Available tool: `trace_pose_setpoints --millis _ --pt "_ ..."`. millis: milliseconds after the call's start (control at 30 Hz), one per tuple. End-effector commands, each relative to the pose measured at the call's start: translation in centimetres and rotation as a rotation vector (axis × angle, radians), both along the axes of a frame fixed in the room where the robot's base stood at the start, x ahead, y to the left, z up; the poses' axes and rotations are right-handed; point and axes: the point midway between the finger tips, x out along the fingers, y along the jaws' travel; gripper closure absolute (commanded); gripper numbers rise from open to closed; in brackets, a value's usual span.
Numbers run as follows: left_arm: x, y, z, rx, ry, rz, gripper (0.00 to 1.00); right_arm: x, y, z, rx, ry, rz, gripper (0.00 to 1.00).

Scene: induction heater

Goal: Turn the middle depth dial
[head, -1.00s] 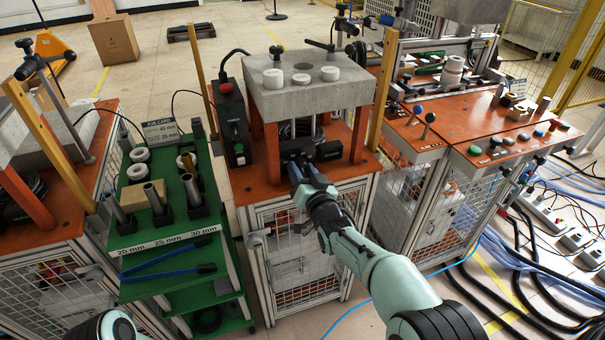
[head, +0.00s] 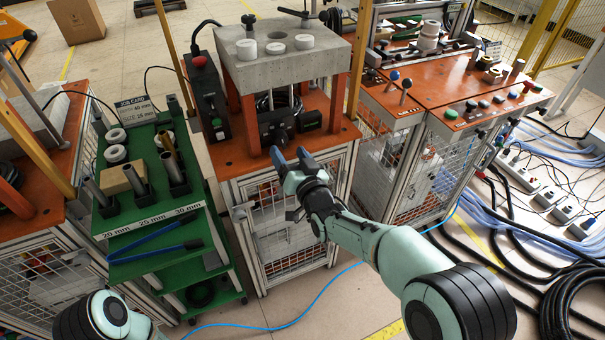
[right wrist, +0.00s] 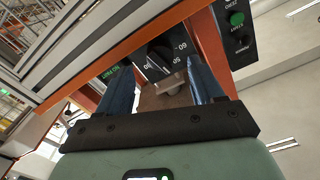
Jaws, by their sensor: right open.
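The depth dial (head: 281,132) is a dark knob on a black panel below the concrete block of the middle heater station. It also shows in the right wrist view as a black knob (right wrist: 158,55) with white numbers around it. My right gripper (head: 290,157) is open in front of the panel, its blue fingers apart and pointing at the dial. In the right wrist view, the gripper (right wrist: 158,75) has one finger on each side of the knob's line of sight. The fingertips look short of the knob; no contact shows. My left gripper is out of view.
A black control box (head: 203,95) with a red button stands left of the concrete block (head: 280,68). Orange posts (head: 336,100) flank the panel. A green cart (head: 200,216) with metal tubes stands at left, and an orange bench (head: 450,84) with knobs at right.

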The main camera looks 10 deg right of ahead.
Motion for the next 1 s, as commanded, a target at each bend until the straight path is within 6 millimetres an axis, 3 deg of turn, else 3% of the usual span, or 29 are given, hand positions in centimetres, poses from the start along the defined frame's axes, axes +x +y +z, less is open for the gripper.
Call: trace_pose_setpoints --millis 200,400,867,933,1000 --pt "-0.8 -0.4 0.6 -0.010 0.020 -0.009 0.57 -4.4 -1.4 0.1 0.003 0.002 0.000 0.33" --pt "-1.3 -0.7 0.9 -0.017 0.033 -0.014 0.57 -7.0 -2.3 0.0 0.001 0.001 0.000 0.33" --pt "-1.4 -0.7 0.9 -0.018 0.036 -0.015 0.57 -7.9 -2.5 -0.1 -0.002 0.001 0.001 0.33" --pt "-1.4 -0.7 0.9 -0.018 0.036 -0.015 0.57 -7.9 -2.7 -0.8 -0.008 0.015 -0.003 0.33" --pt "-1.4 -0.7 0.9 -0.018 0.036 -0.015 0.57 -7.9 -3.1 -3.1 -0.029 0.063 -0.012 0.33"
